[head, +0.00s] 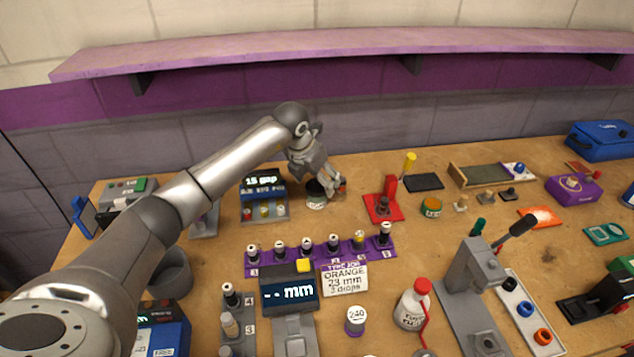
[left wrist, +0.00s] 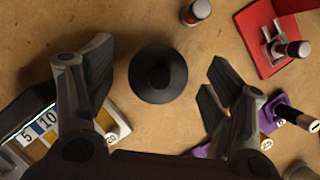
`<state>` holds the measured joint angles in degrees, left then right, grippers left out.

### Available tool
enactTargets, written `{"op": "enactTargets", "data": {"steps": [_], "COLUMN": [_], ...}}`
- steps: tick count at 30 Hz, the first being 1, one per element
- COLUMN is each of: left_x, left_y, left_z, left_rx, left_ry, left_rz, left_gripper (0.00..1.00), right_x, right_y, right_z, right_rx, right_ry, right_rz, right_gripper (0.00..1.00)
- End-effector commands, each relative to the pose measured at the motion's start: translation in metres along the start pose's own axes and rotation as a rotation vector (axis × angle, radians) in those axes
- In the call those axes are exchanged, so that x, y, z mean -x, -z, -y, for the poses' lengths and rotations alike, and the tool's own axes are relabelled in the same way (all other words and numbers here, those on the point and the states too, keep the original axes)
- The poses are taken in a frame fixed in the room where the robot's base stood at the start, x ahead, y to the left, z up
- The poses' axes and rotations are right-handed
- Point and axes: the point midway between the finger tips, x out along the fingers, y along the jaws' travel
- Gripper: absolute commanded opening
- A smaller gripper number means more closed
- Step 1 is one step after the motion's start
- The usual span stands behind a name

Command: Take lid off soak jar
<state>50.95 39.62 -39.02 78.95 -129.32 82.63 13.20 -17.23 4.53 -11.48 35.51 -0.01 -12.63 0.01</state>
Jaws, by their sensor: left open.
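The soak jar (head: 316,203) stands on the workbench behind the purple rack, with a pale label on its front. Its dark round lid (left wrist: 158,74) with a central knob is seen from above in the left wrist view and covers the jar. My left gripper (head: 330,187) is at the jar in the head view, partly in front of it. In the left wrist view its open fingers (left wrist: 160,88) are on either side of the lid, with gaps between them and the lid. Nothing is held. My right gripper is not in view.
A timer-like box reading "15 gap" (head: 263,186) stands left of the jar. A red stand (head: 382,209) is to the right. A purple rack (head: 320,256) with several small bottles lies in front. Bare wood surrounds the jar closely.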

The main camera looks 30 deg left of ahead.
Motion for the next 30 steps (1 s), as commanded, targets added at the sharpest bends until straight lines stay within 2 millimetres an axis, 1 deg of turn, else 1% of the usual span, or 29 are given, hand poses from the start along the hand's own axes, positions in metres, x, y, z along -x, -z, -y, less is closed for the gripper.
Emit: {"op": "enactTargets", "data": {"steps": [3, 8, 11, 16, 26, 30], "left_x": [-0.0057, -0.0060, -0.0058, -0.0056, -0.0051, -0.0011], "left_y": [0.0002, 0.0003, 0.0003, 0.0002, 0.0000, -0.0023], "left_z": [0.0004, 0.0002, 0.0002, 0.0001, -0.0001, -0.0003], "left_rx": [-0.001, -0.001, -0.001, -0.001, -0.001, -0.001], "left_ry": [0.000, 0.000, 0.000, 0.000, 0.000, -0.001], "left_rz": [-0.001, 0.000, 0.000, 0.000, 0.000, 0.003], "left_gripper": [0.76, 0.76, 0.66, 0.44, 0.43, 0.43], "right_x": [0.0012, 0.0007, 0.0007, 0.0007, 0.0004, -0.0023], "right_y": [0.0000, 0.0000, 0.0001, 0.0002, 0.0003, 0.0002], "right_z": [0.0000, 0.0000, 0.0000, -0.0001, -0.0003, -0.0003], "right_rx": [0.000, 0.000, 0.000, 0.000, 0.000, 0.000], "right_ry": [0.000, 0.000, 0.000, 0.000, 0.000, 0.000], "right_rz": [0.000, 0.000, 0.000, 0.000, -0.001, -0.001], "right_gripper": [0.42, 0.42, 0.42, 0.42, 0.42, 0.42]}}
